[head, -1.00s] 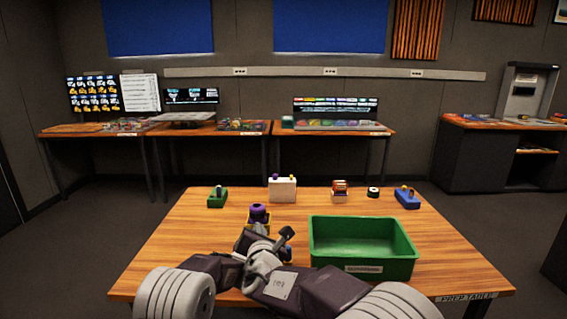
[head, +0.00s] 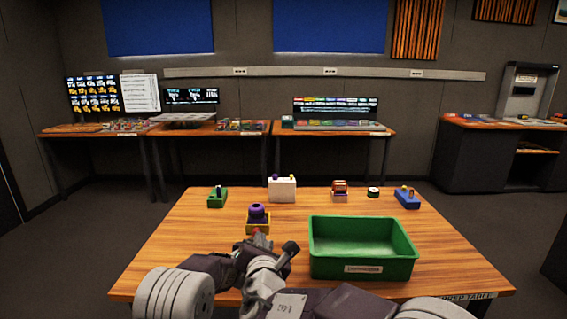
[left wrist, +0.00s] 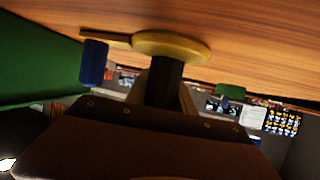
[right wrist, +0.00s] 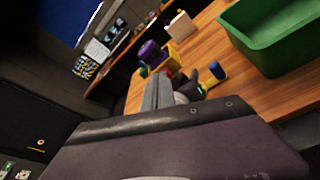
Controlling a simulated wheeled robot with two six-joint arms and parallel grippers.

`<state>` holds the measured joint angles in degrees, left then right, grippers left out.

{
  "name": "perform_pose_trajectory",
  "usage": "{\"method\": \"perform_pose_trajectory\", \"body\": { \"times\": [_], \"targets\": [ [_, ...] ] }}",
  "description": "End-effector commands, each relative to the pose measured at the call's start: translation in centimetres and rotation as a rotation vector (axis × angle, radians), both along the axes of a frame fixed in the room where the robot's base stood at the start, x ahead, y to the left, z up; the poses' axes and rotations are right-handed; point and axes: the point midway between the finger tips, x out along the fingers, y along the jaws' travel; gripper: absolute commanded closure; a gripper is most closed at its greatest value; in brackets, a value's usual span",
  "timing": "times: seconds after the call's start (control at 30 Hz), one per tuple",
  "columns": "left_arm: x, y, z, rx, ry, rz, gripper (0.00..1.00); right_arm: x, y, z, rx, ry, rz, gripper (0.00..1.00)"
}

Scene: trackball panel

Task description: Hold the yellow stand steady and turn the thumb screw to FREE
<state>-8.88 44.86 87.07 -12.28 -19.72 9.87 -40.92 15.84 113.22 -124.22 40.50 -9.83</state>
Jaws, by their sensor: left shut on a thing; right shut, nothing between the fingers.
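In the left wrist view, which is upside down, a yellow stand (left wrist: 170,45) shows as a round base on the wood with a dark post. A yellow arm reaches from it to a blue cylinder (left wrist: 95,62). My left gripper (left wrist: 163,88) is shut on the post. The blue cylinder also shows in the right wrist view (right wrist: 203,89). My right gripper (right wrist: 160,80) is shut and empty, its tips pointing toward a yellow box (right wrist: 173,54) with a purple ball (right wrist: 150,52). My arms hide the stand in the head view. I cannot make out the thumb screw or its marking.
A green tray (head: 362,268) stands at the right of the table, close to my arms. Along the back are a green block (head: 217,201), a white box (head: 282,190), a small orange-brown item (head: 340,191) and a blue block (head: 407,199).

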Motion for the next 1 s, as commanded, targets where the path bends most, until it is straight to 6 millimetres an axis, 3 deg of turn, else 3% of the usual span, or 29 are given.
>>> {"method": "perform_pose_trajectory", "body": {
  "times": [0.03, 0.13, 0.23, 0.33, 0.43, 0.57, 0.7, 0.73, 0.87, 1.0],
  "targets": [
    [0.0, -0.5, 0.1, -0.001, -0.003, -0.006, 1.00, -0.5, 0.9, -0.9, -0.014, 0.019, 0.028, 1.00],
    [0.0, -0.6, 0.2, -0.002, -0.003, -0.007, 1.00, -0.5, 0.1, -2.3, 0.064, 0.086, -0.011, 1.00],
    [0.0, -0.6, 0.2, -0.002, -0.004, -0.007, 1.00, -0.8, -1.8, -6.0, 0.314, 0.266, -0.135, 1.00],
    [0.0, -0.5, 0.2, -0.001, -0.004, -0.006, 1.00, -2.3, -3.1, -10.7, 0.768, 0.521, -0.362, 1.00],
    [0.0, -0.4, 0.2, -0.001, -0.003, -0.005, 1.00, -3.8, -2.5, -13.3, 1.277, 0.724, -0.606, 1.00],
    [0.0, -0.3, 0.2, -0.001, -0.003, -0.004, 1.00, -3.7, -0.8, -13.1, 1.980, 0.896, -0.901, 1.00],
    [0.0, -0.3, 0.1, -0.001, -0.003, -0.004, 1.00, -0.8, -1.0, -9.7, 2.730, 0.963, -1.106, 1.00],
    [0.0, -0.3, 0.1, -0.001, -0.003, -0.004, 1.00, 0.1, -1.4, -8.7, -2.703, -0.901, 1.055, 1.00],
    [0.0, -0.3, 0.1, 0.000, -0.001, -0.004, 1.00, 3.2, -4.3, -4.8, -2.261, -0.603, 0.709, 1.00],
    [-0.1, -0.3, 0.0, 0.000, 0.000, -0.004, 1.00, 1.7, -2.0, -3.5, -1.718, -0.460, 0.505, 1.00]
  ]
}}
